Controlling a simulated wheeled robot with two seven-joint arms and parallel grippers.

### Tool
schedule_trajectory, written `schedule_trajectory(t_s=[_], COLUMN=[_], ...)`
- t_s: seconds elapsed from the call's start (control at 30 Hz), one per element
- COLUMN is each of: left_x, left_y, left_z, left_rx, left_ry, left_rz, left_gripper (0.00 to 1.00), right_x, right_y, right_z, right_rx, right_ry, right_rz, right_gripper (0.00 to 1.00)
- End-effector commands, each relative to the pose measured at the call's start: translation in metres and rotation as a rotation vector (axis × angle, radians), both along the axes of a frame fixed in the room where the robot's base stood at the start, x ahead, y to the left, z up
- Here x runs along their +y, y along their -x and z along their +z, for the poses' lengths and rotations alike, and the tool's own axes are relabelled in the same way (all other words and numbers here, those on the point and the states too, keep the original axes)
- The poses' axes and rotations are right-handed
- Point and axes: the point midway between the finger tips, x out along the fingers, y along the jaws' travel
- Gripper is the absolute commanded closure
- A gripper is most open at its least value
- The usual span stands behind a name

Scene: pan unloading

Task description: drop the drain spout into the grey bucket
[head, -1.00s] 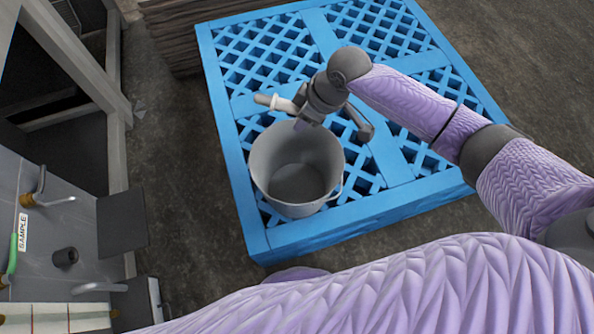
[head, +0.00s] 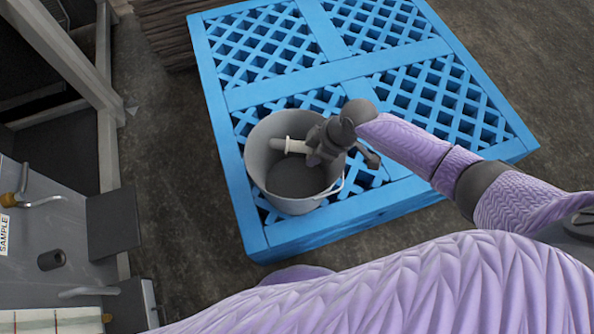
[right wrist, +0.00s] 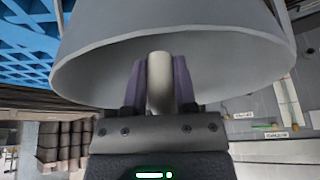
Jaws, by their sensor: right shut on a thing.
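The grey bucket (head: 258,165) stands upright on a blue pallet, its wire handle hanging at the right side. My right gripper (head: 308,149) is at the bucket's right upper rim. It is shut on the drain spout (head: 288,145), a pale, slim piece that points left over the bucket's opening. In the right wrist view the pale drain spout (right wrist: 159,85) sits between the two purple-grey fingers, in front of the bucket's wide mouth (right wrist: 220,60). The exact height of the spout against the rim is hard to tell. My left gripper is not in view.
The blue pallet (head: 285,88) has open lattice panels and free room behind and right of the bucket. A grey bench (head: 40,235) at the left carries metal spouts (head: 42,201), a dark cup-like piece (head: 51,260) and a "SAMPLE" label. Bare floor lies between.

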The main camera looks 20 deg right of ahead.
Motion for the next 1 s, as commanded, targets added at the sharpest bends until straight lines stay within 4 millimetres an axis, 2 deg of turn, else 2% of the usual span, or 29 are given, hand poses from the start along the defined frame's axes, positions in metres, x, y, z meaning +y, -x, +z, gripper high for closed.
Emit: schedule_trajectory(t_s=[0.03,0.2,0.23,0.47,0.57,0.7,0.8,1.0], left_x=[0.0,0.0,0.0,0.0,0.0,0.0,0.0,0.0], left_y=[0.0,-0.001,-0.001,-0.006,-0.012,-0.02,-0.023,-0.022], left_z=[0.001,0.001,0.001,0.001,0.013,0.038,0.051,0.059], left_rx=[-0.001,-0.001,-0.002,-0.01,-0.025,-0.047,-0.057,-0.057], left_ry=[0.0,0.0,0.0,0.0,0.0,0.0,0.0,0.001], left_rz=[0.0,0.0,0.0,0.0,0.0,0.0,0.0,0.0], left_gripper=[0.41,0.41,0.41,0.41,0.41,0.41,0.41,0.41], right_x=[0.0,0.0,0.0,0.0,-0.005,-0.018,-0.026,-0.033], right_y=[0.0,0.0,0.0,0.0,0.002,0.008,0.013,0.018], right_z=[0.001,0.001,0.001,0.003,0.021,0.06,0.08,0.094], right_rx=[-0.001,0.0,0.0,0.0,-0.003,-0.007,-0.005,-0.001], right_ry=[0.0,0.0,0.0,0.0,0.001,0.002,0.002,0.0], right_rz=[0.0,0.0,0.0,0.0,0.0,-0.001,0.0,0.0], right_gripper=[0.64,0.28,0.24,0.24,0.24,0.24,0.24,0.24])
